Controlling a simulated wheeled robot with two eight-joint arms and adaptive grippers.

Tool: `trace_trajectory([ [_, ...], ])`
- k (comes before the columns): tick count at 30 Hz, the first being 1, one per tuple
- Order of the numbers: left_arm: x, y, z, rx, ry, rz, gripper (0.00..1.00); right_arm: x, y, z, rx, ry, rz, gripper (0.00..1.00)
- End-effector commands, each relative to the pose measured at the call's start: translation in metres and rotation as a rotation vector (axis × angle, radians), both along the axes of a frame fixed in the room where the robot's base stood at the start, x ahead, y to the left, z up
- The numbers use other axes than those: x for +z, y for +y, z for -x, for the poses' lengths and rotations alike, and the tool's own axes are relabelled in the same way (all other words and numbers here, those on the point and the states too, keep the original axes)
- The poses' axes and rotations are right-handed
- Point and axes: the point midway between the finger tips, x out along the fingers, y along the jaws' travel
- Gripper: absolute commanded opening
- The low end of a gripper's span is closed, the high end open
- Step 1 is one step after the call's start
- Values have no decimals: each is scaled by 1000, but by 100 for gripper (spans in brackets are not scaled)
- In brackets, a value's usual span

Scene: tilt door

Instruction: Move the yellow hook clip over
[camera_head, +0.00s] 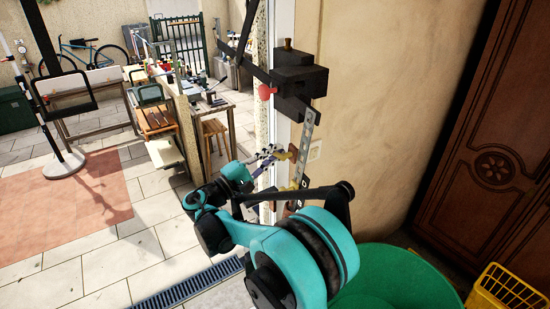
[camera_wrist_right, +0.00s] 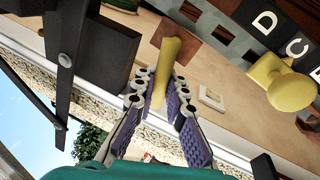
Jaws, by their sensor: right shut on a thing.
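The yellow hook clip (camera_wrist_right: 168,65) shows in the right wrist view as a long yellow piece between the two finger pads, in front of a brown square plate. My right gripper (camera_wrist_right: 164,92) is shut on it. In the head view the right gripper (camera_head: 271,158) is beside the wall post, with a small yellow part (camera_head: 283,156) at its fingertips. My teal arm hides part of the area below. My left gripper is not in view.
A second yellow knob (camera_wrist_right: 289,89) sits near black letter tiles (camera_wrist_right: 266,22) on a perforated metal strip (camera_head: 307,135). A green round bin (camera_head: 405,280) and yellow crate (camera_head: 505,290) stand at lower right.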

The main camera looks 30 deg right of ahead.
Motion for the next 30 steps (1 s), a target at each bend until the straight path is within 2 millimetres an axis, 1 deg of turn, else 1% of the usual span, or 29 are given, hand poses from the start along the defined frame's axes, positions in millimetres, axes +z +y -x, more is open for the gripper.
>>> trace_trajectory([
  [4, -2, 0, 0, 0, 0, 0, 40, 2, 0, 0, -1, -74, -7, 0],
  [10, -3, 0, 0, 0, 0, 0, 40, 4, 0, 0, 0, -134, -12, 0],
  [26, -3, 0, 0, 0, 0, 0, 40, 5, 0, 0, -2, -156, -15, 0],
  [27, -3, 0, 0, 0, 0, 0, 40, 5, 0, 0, -2, -156, -15, 19],
  [28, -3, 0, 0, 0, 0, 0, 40, 5, 0, 0, -2, -156, -15, 22],
  [30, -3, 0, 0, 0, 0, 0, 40, 5, 0, 0, -1, -156, -14, 22],
])
